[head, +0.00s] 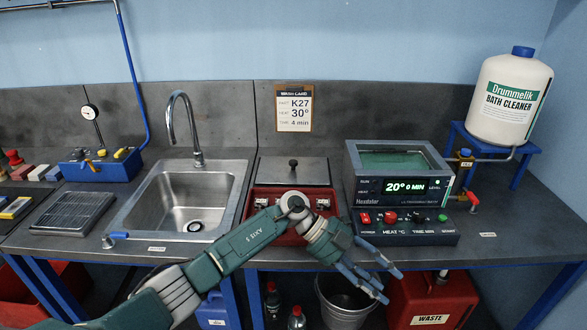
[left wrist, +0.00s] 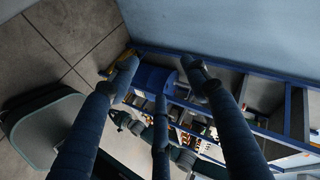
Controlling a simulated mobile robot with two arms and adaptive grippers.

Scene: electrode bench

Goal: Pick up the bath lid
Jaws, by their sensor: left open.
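The bath lid is a flat grey metal plate (head: 270,172) with a black knob (head: 293,164) on top. It lies on the bench between the sink and the bath, behind a red tray. The bath (head: 354,160) is a grey tank with an open top and greenish liquid inside; its display reads 20° and 0 MIN. My left gripper (head: 377,283) is open and empty, in front of the bench's front edge, well to the front and right of the lid. Its spread fingers (left wrist: 160,85) also show in the left wrist view, with nothing between them. My right gripper is out of view.
The red tray (head: 262,238) stands in front of the lid, partly behind my left arm. A tall curved faucet (head: 187,120) rises over the sink (head: 160,190) at left. A control box (head: 440,238) fronts the bath. A cleaner tank (head: 505,100) stands at right.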

